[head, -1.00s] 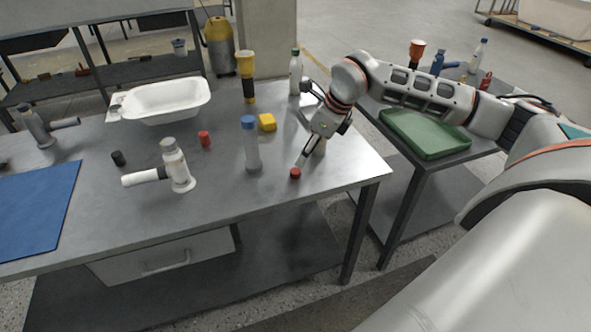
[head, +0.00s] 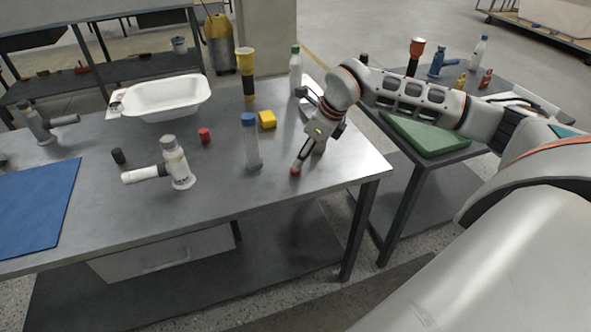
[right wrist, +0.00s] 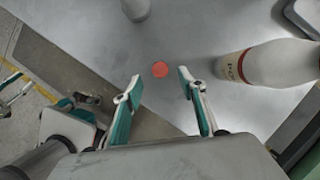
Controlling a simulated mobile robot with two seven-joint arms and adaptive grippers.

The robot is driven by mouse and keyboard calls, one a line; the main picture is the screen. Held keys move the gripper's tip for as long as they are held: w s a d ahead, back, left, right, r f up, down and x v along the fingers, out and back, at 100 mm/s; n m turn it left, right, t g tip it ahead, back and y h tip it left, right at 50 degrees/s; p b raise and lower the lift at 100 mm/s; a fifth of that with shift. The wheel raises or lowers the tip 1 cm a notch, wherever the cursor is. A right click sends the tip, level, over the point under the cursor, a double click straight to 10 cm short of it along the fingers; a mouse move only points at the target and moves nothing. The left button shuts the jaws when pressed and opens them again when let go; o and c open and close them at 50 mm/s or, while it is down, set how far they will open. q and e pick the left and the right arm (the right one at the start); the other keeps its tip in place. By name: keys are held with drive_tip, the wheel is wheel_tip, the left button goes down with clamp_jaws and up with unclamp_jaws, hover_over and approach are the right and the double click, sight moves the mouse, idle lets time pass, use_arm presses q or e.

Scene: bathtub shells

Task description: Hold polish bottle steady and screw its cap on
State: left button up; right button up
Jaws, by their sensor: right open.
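A small round red cap (head: 295,170) lies on the metal table near its front right edge. In the right wrist view the cap (right wrist: 160,69) lies between and slightly beyond my open, empty fingertips. My right gripper (head: 298,163) points down at it; the head view does not show whether they touch. In the head view my right gripper and wrist hide this bottle. My left gripper is not in view.
A clear blue-capped bottle (head: 250,142) and a yellow block (head: 267,119) stand left of my gripper. Another red cap (head: 205,135), a white pipe fitting (head: 174,164), a white tub (head: 165,99) and a blue mat (head: 38,205) lie further left.

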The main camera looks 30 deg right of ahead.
drive_tip(key=x, duration=0.5)
drive_tip(key=c, duration=0.8)
